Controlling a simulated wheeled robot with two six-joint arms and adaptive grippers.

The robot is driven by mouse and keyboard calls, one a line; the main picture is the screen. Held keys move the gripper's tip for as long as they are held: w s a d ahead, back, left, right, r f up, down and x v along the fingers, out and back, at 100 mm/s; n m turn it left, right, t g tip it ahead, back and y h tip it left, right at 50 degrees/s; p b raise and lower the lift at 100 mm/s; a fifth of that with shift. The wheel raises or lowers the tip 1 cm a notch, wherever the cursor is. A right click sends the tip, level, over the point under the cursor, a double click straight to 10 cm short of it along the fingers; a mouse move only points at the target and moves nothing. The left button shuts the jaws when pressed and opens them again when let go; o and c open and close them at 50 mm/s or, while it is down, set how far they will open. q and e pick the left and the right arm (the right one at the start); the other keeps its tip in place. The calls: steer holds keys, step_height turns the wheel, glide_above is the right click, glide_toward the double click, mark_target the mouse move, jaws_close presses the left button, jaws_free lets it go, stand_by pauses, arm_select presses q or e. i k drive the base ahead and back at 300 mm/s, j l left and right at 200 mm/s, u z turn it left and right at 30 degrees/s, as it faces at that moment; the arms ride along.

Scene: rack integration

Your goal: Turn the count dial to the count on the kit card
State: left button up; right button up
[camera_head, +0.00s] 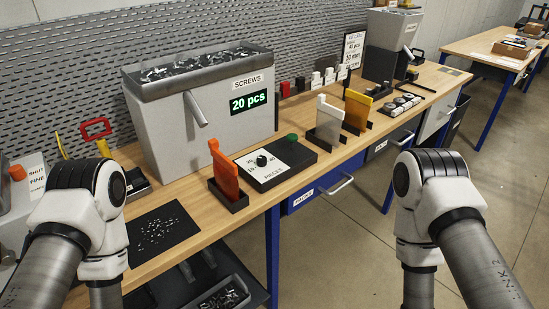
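A green display (248,102) on the screw dispenser reads "20 pcs". The kit card (353,50) stands upright in a dark frame at the back of the bench; it shows a "pcs" line and an "mm" line, with the count too small to read surely. Both my arms show, left and right, but both grippers are below the picture.
The grey SCREWS hopper (165,112) with its spout stands behind the dial. An orange paddle (224,172) in a dark holder is left of it, a grey paddle (328,122) right. A green button (292,138) sits on the dial box. A black mat (162,235) holds loose screws.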

mark_target(262, 160)
steer(key=i+l+z, duration=0.15)
steer(key=i+l, duration=0.45)
steer(key=l, duration=0.2)
steer(key=i+l+z, duration=0.1)
steer(key=i+l, duration=0.5)
steer(key=l+u, duration=0.1)
steer(key=u, duration=1.3)
